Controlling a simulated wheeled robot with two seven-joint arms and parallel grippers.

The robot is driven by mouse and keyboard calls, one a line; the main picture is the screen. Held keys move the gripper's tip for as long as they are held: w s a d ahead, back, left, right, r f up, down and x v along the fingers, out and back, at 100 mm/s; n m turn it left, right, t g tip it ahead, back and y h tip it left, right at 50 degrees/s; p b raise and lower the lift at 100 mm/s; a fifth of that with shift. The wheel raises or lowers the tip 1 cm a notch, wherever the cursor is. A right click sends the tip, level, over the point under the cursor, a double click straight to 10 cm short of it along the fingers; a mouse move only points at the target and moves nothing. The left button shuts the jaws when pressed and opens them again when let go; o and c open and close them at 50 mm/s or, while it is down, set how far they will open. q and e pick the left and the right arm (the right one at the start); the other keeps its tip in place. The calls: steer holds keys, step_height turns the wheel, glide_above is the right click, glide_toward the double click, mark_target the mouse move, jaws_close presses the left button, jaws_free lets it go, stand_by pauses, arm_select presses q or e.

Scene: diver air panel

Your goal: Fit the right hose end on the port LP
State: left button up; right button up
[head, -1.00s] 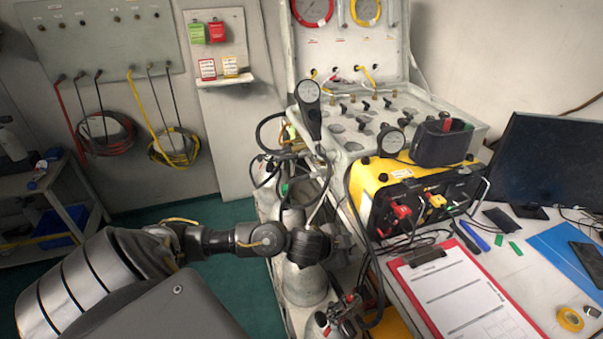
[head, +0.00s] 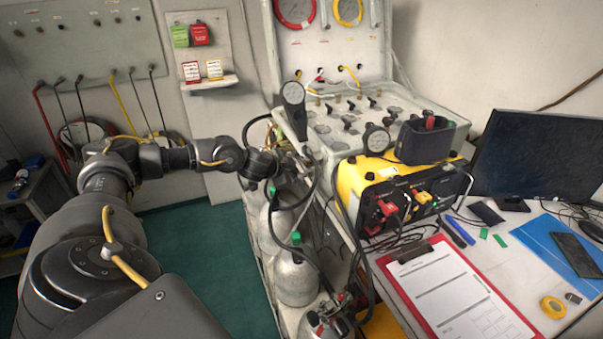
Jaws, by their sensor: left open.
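The air panel case (head: 365,125) stands at the back of the bench, with a red-rimmed gauge (head: 295,10) and a yellow-rimmed gauge (head: 348,10) in its upright lid. Its labels are too small to read, so I cannot tell which port is LP. Dark hoses (head: 250,128) loop at the left side of the case, beside my left gripper (head: 284,172). I cannot single out the right hose end among them. My left gripper is open, its fingers small and dark against the hoses, above the gas cylinders. My right gripper is out of view.
Grey gas cylinders (head: 296,280) with green tops stand below the gripper. A yellow box with cables (head: 360,178), a red clipboard (head: 455,290) and a monitor (head: 540,160) fill the bench. Coiled hoses hang on the left wall. The green floor (head: 200,240) is clear.

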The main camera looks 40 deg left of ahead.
mark_target(306, 174)
arm_select(q)
steer(key=x, duration=0.7)
steer(key=shift+w+f+p, duration=0.2)
steer(key=shift+w+p, duration=0.05)
steer(key=shift+p, duration=0.15)
jaws_close()
